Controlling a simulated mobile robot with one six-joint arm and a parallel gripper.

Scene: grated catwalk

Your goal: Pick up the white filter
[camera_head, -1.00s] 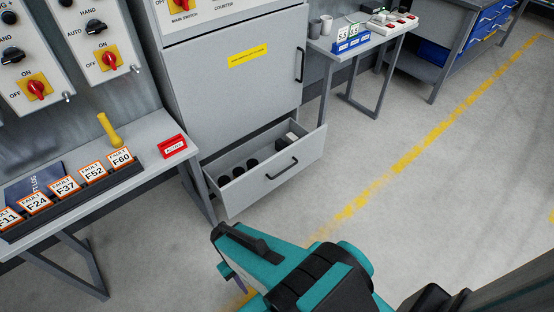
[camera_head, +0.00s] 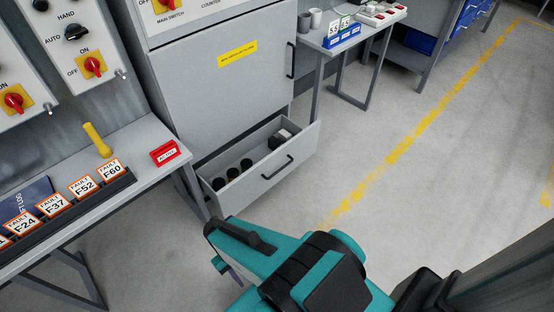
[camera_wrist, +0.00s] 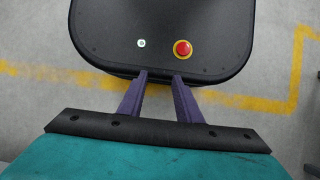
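An open grey drawer (camera_head: 276,178) sits low in the grey cabinet in the head view. A small white object (camera_head: 284,134) is at the drawer's far right end, next to a dark item. It may be the white filter, but it is too small to tell. Several black round pieces (camera_head: 232,173) stand in the drawer's left part. My gripper (camera_head: 228,274) is in front of the drawer, apart from it and pointing down. In the wrist view its two purple fingers (camera_wrist: 160,75) are apart with nothing between them.
A bench (camera_head: 150,150) on the left holds fault cards (camera_head: 83,187), a yellow-handled item (camera_head: 97,140) and a red block (camera_head: 165,153). A small table (camera_head: 372,28) with cups and blue card holders stands behind right. The floor right of the drawer is clear.

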